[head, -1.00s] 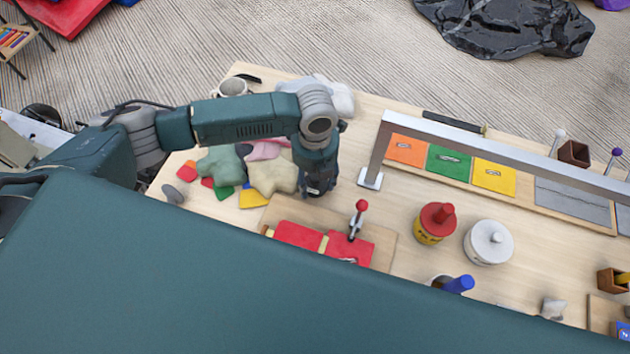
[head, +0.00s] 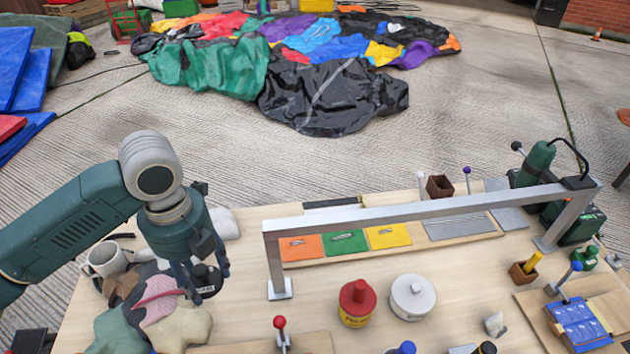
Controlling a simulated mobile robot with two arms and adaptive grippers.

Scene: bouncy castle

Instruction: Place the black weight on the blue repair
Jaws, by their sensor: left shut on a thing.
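My left gripper (head: 205,268) is shut on the black weight (head: 208,287), a dark round piece with pale lettering. It holds the weight over the left part of the table, beside a pile of cloth scraps, and the fingers partly hide it. The blue repair (head: 580,322) is a blue patch on a wooden board at the right end of the table, with a blue-knobbed clamp (head: 568,278) over it. The gripper is far to the left of it. My right gripper is not in view.
A grey metal rail (head: 420,211) bridges the table above orange, green and yellow patches. A red-lidded pot (head: 357,303) and a white pot (head: 412,297) stand mid-table. A red-knobbed clamp (head: 281,333) is at the front. A mug (head: 103,259) stands at the left.

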